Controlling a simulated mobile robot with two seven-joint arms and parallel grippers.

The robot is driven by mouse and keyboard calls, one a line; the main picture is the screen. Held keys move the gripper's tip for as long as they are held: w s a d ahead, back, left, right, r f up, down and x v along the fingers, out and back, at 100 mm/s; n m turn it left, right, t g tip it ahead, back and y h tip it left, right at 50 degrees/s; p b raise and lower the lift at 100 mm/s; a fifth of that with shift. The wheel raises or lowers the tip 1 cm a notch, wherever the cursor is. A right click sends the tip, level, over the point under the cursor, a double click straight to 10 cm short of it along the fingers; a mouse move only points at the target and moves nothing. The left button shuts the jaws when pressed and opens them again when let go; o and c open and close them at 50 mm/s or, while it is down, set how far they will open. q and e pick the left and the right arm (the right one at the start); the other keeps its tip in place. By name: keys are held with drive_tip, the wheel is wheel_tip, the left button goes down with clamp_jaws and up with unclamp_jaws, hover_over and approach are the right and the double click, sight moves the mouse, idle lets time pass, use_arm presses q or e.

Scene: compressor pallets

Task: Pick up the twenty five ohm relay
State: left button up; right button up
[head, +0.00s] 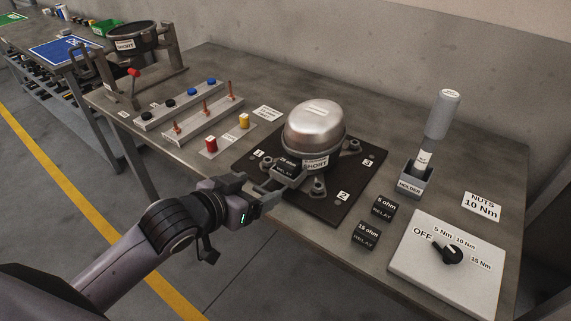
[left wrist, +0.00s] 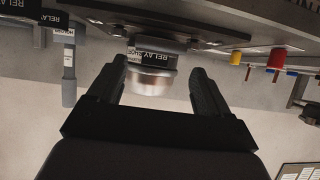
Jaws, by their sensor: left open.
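The twenty five ohm relay (head: 287,166) is a small black block with a white label, at the near left side of the silver compressor (head: 314,127), beside its SHORT label. The first part of its label is hard to read. My left gripper (head: 268,193) is open and empty, just in front of the relay and pointing at it. In the left wrist view, the relay (left wrist: 155,55) shows upside down, between and beyond the open fingertips (left wrist: 159,66). The fingers look apart from it. My right gripper is not in view.
The compressor stands on a black plate (head: 340,206) with numbered corners. Two other relays, 5 ohm (head: 384,209) and 15 ohm (head: 366,235), lie to the right. A torque selector (head: 420,278) and a tool holder (head: 413,182) are further right. Red and yellow parts (head: 211,145) stand left.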

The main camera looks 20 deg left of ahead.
sight(285, 165)
use_arm(q)
drive_tip(key=shift+t, duration=0.3)
drive_tip(key=shift+w+d+f+p, duration=0.1)
drive_tip(key=shift+w+d, duration=0.4)
drive_tip(key=shift+w, duration=0.85)
drive_tip(key=shift+w+d+f+p, duration=0.1)
drive_tip(key=shift+w+d, duration=0.45)
drive_tip(key=shift+w, duration=0.8)
drive_tip(key=shift+w+d+f+p, duration=0.1)
drive_tip(key=shift+w+d, duration=0.4)
drive_tip(key=shift+w, duration=0.85)
drive_tip(key=shift+c, duration=0.4)
drive_tip(key=c, duration=1.1)
drive_tip(key=shift+o, duration=0.2)
